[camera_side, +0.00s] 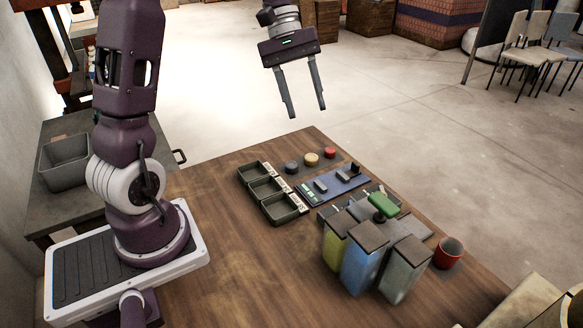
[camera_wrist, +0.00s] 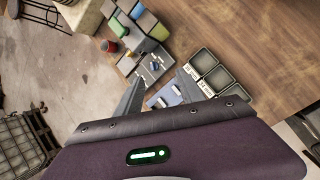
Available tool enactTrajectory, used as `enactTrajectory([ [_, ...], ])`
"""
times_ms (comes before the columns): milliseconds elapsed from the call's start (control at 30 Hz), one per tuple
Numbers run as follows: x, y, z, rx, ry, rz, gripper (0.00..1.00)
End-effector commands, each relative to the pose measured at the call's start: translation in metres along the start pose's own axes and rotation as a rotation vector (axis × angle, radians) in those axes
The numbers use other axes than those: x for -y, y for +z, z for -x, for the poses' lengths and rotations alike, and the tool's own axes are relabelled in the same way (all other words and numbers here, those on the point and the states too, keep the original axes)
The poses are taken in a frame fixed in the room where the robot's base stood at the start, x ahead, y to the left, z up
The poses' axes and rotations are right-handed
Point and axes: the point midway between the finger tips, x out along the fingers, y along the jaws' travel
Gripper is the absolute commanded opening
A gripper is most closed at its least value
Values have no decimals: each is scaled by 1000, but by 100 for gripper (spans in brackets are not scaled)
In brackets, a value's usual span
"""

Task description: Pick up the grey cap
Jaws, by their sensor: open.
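The grey cap (camera_side: 291,167) is a small dark round piece on the wooden table (camera_side: 215,200) in the side view. It sits at the left end of a row with a tan cap (camera_side: 312,159) and a red cap (camera_side: 330,153). My gripper (camera_side: 306,112) hangs in the air above the far edge of the table, its two fingers apart and nothing between them. It is well above the caps and apart from them. In the wrist view my gripper (camera_wrist: 158,86) shows its fingers spread; I cannot make out the caps there.
Three dark trays (camera_side: 282,211) lie left of a blue panel (camera_side: 318,198) with small blocks. Nearer stand tall containers, yellow (camera_side: 334,252), blue (camera_side: 360,272) and grey (camera_side: 402,275), with a green piece (camera_side: 384,205) behind them. A red cup (camera_side: 448,252) stands at the right edge.

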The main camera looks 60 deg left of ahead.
Motion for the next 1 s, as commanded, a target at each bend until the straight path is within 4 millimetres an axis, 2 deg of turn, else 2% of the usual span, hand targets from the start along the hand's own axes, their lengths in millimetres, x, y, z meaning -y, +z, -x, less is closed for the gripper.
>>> enactTrajectory([
  [33,7,-40,-8,73,38,125,45],
  [133,30,-115,-29,218,142,364,45],
  [200,57,-162,-48,317,221,515,45],
  [300,99,-209,-79,443,330,683,45],
  [400,132,-234,-103,530,411,788,45],
  [500,146,-243,-115,571,451,832,45],
  [567,148,-244,-120,582,460,842,45],
  [1000,109,-220,-169,583,458,841,45],
])
